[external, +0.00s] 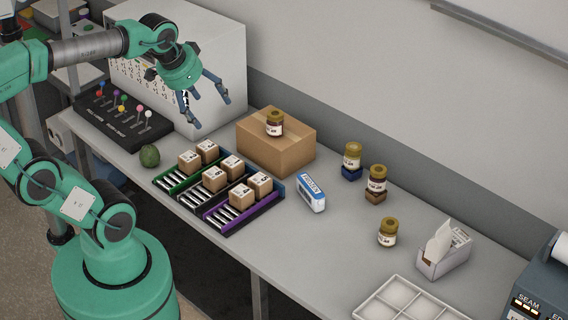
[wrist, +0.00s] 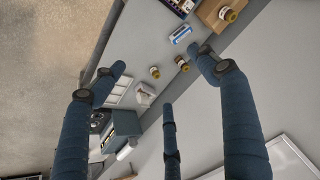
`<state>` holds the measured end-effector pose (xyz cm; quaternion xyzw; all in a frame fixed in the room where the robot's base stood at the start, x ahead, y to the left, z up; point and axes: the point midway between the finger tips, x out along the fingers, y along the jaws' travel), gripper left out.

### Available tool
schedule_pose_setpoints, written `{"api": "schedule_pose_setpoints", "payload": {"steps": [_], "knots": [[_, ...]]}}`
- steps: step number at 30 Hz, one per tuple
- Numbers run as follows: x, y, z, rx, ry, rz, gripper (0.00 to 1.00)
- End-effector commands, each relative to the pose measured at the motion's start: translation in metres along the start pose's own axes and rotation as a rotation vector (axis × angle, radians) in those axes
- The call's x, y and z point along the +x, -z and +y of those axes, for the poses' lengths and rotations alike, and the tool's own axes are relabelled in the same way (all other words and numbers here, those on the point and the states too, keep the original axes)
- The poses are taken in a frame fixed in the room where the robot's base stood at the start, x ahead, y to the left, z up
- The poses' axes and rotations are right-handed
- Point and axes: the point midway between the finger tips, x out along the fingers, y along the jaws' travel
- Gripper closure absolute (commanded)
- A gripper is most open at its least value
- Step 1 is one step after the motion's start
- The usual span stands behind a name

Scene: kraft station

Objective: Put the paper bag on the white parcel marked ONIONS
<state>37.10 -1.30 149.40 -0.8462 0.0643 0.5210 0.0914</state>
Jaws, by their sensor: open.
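I cannot make out a paper bag for certain in either view. No parcel's lettering reads clearly as ONIONS. A small white and blue carton (external: 312,193) with lettering too small to read stands mid-bench; it also shows in the wrist view (wrist: 180,34). A grey holder (external: 443,261) with white paper sticking up stands at the right; it is small in the wrist view (wrist: 145,95). My gripper (external: 206,108) is open and empty, high in front of the white cabinet, well apart from both. Its spread fingers (wrist: 157,77) show in the wrist view.
A brown box (external: 268,146) bears a jar (external: 275,124). Several cubes stand in sloped racks (external: 240,219). Other jars (external: 377,184) stand at the right, some on small blocks. A white divided tray (external: 400,300) is at the front. A green round object (external: 149,156) sits left. Bare bench surrounds the carton.

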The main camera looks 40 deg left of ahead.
Motion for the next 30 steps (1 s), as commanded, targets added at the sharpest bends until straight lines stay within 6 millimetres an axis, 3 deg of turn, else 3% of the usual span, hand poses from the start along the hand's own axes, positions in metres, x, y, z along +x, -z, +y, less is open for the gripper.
{"api": "schedule_pose_setpoints", "payload": {"steps": [3, 9, 23, 30], "knots": [[-0.004, -0.025, -0.002, -0.110, 0.009, 0.014, 0.27], [-0.005, -0.045, -0.003, -0.211, 0.016, 0.024, 0.27], [-0.003, -0.049, -0.002, -0.224, 0.016, 0.025, 0.27], [0.013, -0.057, -0.001, -0.224, 0.016, 0.025, 0.27]]}}
